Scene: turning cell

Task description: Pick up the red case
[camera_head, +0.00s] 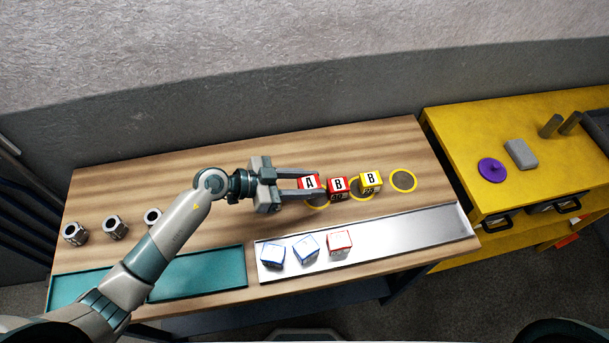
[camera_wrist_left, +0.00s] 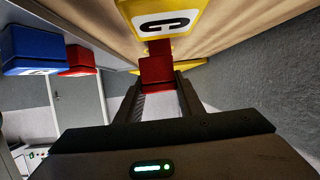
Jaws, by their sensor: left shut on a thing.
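My left gripper (camera_head: 313,187) reaches in from the left over the wooden table and is shut on a red case with a white "A" label (camera_head: 308,182). In the left wrist view a red case (camera_wrist_left: 157,73) sits between the two fingers (camera_wrist_left: 160,90). Whether the case is clear of the table cannot be told. Another red case (camera_head: 340,243) lies in the metal tray. My right gripper is not in view.
The metal tray (camera_head: 420,233) also holds two blue-edged cases (camera_head: 271,254) (camera_head: 306,248). A teal tray (camera_head: 215,270) lies left of it. Several grey hollow parts (camera_head: 114,227) stand at the left. An empty yellow ring (camera_head: 403,180) marks the table. A yellow cabinet (camera_head: 480,125) adjoins at right.

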